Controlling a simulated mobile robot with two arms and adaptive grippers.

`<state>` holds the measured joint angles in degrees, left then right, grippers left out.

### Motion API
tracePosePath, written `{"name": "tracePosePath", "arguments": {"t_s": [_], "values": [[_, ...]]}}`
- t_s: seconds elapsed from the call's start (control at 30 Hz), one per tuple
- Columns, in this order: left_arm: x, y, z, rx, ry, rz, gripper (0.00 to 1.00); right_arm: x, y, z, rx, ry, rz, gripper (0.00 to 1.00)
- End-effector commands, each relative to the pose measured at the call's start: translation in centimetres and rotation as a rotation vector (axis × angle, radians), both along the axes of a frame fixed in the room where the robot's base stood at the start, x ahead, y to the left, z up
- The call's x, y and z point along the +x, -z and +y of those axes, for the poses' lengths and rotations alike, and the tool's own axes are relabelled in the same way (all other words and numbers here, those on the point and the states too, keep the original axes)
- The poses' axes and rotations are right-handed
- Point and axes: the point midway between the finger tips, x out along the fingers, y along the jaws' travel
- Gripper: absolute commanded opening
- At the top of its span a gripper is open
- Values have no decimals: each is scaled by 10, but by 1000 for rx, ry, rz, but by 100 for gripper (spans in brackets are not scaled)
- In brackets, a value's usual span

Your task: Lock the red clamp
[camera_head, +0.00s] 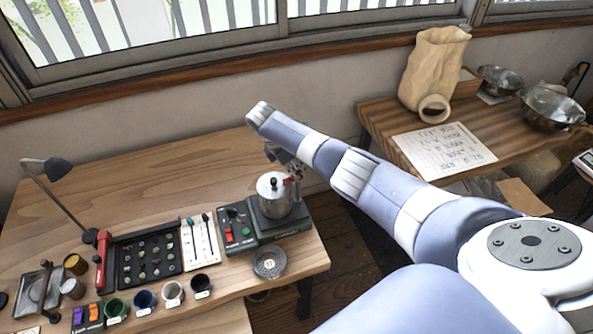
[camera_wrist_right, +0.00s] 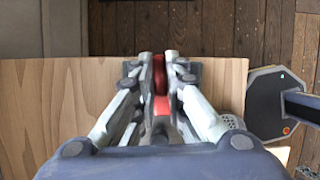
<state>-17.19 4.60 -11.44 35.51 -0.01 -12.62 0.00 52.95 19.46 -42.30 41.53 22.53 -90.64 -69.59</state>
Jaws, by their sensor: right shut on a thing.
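A metal canister (camera_head: 270,198) with a lid and a dark knob stands upright on a dark appliance at the right end of the wooden table. The red clamp (camera_head: 288,181) shows as a small red piece at the canister's upper right side. In the right wrist view, the red clamp (camera_wrist_right: 161,105) lies between the fingers of my right gripper (camera_wrist_right: 160,75). The fingers are shut on it and hide much of its shape, so I cannot tell its exact position. In the head view, my right gripper (camera_head: 292,168) is beside the canister's top. My left gripper is not in view.
The dark appliance (camera_head: 238,237) has red and green buttons. A round perforated disc (camera_head: 269,262) lies in front of it. A bean tray (camera_head: 148,262), several cups and a lamp (camera_head: 58,168) occupy the left. The table's back middle is clear.

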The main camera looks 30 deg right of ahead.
Motion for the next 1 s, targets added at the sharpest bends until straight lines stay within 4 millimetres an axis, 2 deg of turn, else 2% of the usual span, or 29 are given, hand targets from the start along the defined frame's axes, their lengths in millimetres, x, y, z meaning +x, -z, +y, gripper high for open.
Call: {"name": "tracePosePath", "arguments": {"t_s": [0.3,0.73,0.77,0.83,1.0], "values": [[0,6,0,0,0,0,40,1,0,0,-1,82,-1,0],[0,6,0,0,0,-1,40,1,-1,-1,-1,92,-2,0],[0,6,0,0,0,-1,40,1,-1,-1,-1,92,-2,14],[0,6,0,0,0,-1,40,1,-1,-1,-1,92,-2,30],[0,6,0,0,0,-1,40,1,0,0,0,90,-2,32]]}}
